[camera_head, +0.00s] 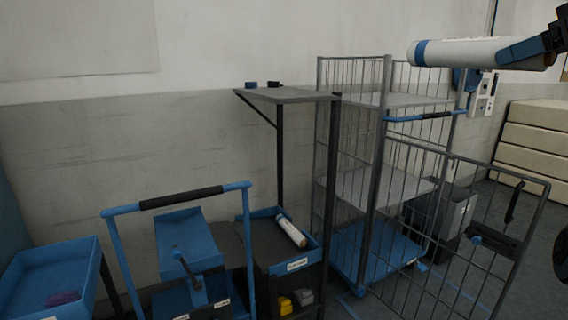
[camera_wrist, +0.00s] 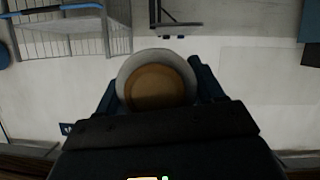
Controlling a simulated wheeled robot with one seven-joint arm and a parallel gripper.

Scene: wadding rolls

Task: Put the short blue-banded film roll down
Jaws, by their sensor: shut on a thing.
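A white film roll (camera_head: 465,53) with a blue band near its left end is held level in the air at the upper right of the head view. My gripper (camera_head: 527,50) is shut on it near its right end. In the wrist view, the roll (camera_wrist: 157,82) shows end-on, with a brown core and a white rim, between the fingers of my gripper (camera_wrist: 158,92). The roll's far end is hidden there. Another white roll (camera_head: 291,232) lies tilted in a blue-edged tray of the black stand, low in the middle of the head view.
A grey wire cage trolley (camera_head: 387,150) with shelves stands below and left of the held roll, its gate (camera_head: 470,220) swung out. Pale stacked blocks (camera_head: 530,140) are at right.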

